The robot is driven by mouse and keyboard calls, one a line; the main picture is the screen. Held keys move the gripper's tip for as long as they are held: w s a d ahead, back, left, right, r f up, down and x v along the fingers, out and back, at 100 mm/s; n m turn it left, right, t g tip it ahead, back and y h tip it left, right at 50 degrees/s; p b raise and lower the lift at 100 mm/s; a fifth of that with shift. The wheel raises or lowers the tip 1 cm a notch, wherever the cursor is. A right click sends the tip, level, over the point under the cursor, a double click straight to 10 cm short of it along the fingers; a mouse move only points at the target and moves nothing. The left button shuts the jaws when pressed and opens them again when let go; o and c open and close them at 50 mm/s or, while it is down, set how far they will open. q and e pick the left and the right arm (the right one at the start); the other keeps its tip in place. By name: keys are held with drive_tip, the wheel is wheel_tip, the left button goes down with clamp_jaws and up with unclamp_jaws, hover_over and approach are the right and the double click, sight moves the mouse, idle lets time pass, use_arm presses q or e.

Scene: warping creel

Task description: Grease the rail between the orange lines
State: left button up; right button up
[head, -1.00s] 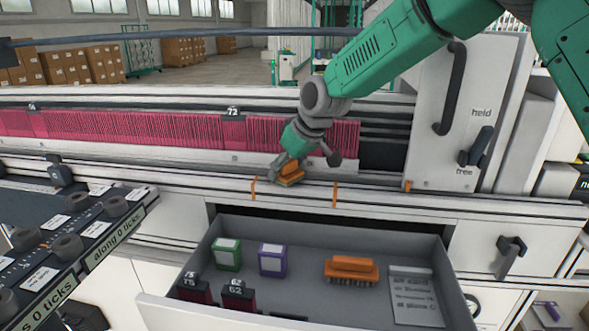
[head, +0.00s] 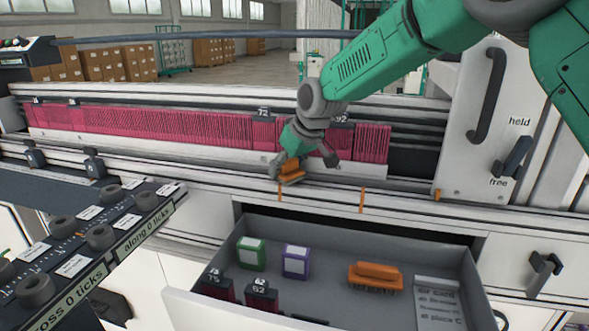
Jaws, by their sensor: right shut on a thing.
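Two thin orange lines cross the rail (head: 325,190): a left line (head: 280,192) and a right line (head: 362,200). My right gripper (head: 288,168) reaches down from the upper right and is shut on a small orange block (head: 292,173). The block is at the rail, just right of the left line. Whether it touches the rail surface I cannot tell. No grease shows clearly on the rail. My left gripper is not in view.
An open drawer (head: 211,264) below the rail holds an orange brush (head: 375,276), a green box (head: 252,253), a purple box (head: 296,261) and a printed card (head: 437,298). Red combs (head: 170,124) line the rail's back. A panel with knobs (head: 100,236) stands at left.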

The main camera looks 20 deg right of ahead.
drive_tip(key=shift+w+a, duration=0.5)
drive_tip(key=shift+a, duration=0.25)
drive_tip(key=shift+r, duration=0.15)
drive_tip(key=shift+r, duration=2.85)
wheel_tip(320, 180, up, 3)
drive_tip(key=shift+r, duration=0.1)
drive_tip(key=shift+d+f+b, duration=0.1)
drive_tip(key=shift+f+b, duration=1.4)
drive_tip(key=shift+f, duration=2.6)
